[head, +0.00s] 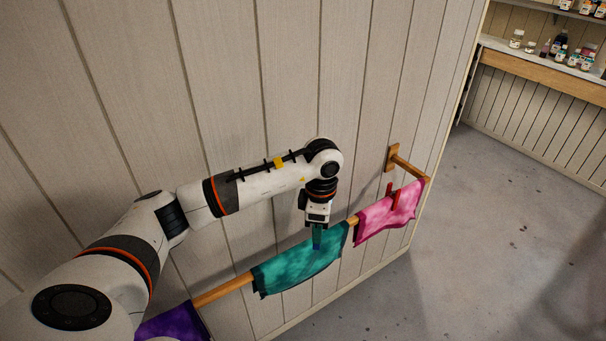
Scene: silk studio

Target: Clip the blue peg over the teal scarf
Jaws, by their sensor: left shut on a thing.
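The teal scarf (285,271) hangs over the wooden rail on the wall, in the middle of the lower head view. My left gripper (317,238) points down over the right part of the teal scarf. It is shut on the blue peg (317,243), of which only a small part shows between and below the fingers. The peg is at the scarf's upper edge by the rail; I cannot tell whether it grips the cloth. My right gripper is not in view.
A pink scarf (381,219) with a red peg (394,199) hangs farther right on the rail (222,291). A purple scarf (176,323) hangs at the lower left. Shelves with jars (560,45) stand at the back right. The floor (480,240) on the right is clear.

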